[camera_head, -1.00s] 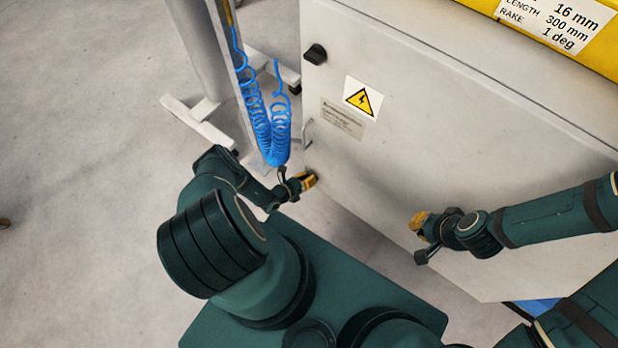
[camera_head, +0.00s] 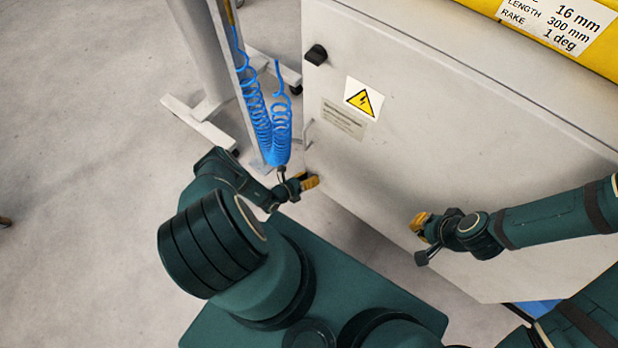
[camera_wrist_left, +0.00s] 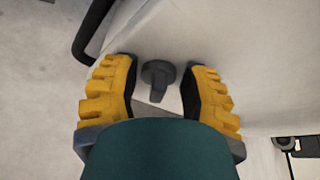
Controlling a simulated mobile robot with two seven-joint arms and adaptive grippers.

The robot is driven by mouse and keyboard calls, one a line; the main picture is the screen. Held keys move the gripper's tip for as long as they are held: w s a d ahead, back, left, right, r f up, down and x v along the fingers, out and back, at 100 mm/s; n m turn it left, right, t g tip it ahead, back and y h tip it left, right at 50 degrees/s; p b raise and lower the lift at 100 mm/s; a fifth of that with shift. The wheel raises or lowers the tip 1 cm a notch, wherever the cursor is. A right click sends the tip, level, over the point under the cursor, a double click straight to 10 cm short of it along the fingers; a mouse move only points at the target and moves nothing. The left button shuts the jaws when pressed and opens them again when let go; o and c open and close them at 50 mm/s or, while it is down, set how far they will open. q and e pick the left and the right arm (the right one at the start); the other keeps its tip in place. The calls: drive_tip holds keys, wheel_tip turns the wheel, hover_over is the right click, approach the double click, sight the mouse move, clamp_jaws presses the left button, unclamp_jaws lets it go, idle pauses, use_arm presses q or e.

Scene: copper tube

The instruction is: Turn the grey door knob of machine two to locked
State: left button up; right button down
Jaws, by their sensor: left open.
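The grey door knob (camera_wrist_left: 158,76) shows in the left wrist view, on the pale door face, between the open yellow fingers of my left gripper (camera_wrist_left: 165,85). A gap shows on both sides of the knob, so the fingers look apart from it. In the head view my left gripper (camera_head: 308,183) is at the lower left edge of the cabinet door (camera_head: 440,130) and hides the grey knob. My right gripper (camera_head: 418,222) hangs in front of the door's lower middle; its finger opening is too small to tell.
A black knob (camera_head: 316,54) sits at the door's upper left, with a yellow warning sign (camera_head: 363,99) below it. A handle (camera_head: 308,133) is just above my left gripper. A blue coiled hose (camera_head: 272,125) hangs close beside it. Floor at left is clear.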

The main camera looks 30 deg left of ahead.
use_arm(q)
drive_tip(key=v, duration=1.2)
